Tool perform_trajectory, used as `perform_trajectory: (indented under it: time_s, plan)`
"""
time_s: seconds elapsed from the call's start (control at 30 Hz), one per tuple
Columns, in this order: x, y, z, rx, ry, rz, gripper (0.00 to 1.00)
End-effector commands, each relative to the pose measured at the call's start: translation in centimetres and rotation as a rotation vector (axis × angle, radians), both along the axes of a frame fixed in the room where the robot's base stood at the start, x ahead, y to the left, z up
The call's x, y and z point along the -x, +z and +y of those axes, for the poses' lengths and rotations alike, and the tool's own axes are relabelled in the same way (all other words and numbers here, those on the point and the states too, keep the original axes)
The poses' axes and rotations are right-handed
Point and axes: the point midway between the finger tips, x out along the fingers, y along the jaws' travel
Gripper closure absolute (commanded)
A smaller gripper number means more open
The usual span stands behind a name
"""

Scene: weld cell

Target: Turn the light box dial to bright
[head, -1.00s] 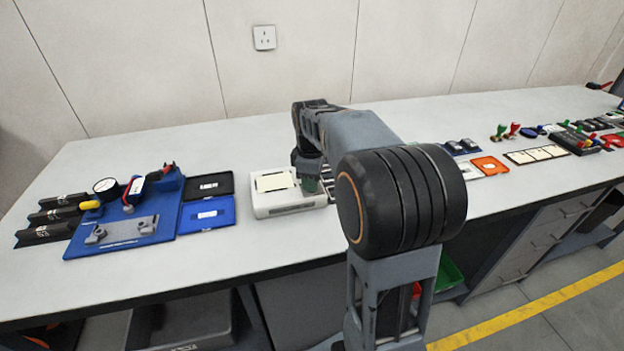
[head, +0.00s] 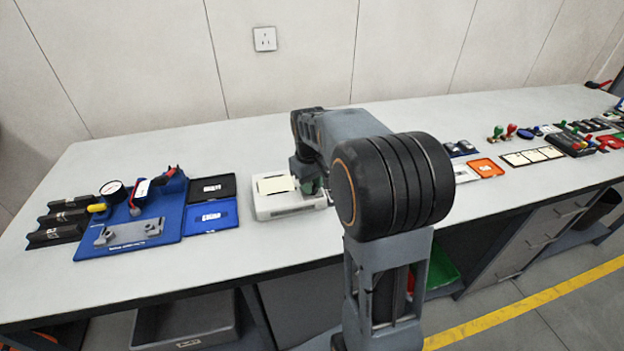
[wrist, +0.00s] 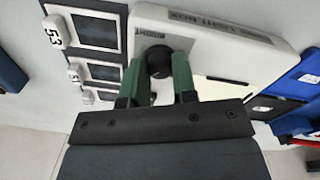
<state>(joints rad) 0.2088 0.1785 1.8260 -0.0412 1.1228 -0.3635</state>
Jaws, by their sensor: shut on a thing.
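The light box (head: 287,208) is a white box with a pale lit panel on top, standing on the bench left of my arm in the head view. In the wrist view the light box (wrist: 228,35) carries a "LIGHT BOX" label and a black round dial (wrist: 160,61). Lettering shows beside the dial, but I cannot read the pointer setting. My gripper (wrist: 158,72) has its two green fingers shut on the dial, one on each side. In the head view my gripper is mostly hidden behind my arm.
A blue fixture board (head: 140,232) with a gauge stands at left. Black and blue trays (head: 212,217) lie between it and the light box. Numbered dark slots (wrist: 97,32) border the box in the wrist view. The bench front is clear.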

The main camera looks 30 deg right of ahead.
Motion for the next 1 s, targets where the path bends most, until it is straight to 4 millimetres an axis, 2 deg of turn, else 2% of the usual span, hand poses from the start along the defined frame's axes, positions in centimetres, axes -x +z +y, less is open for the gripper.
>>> perform_trajectory:
  time_s: [0.7,1.0]
  plan:
    - [-0.06,0.12,0.00,0.000,-0.668,0.000,0.98]
    - [-0.08,0.10,-0.02,0.000,-0.878,0.000,0.98]
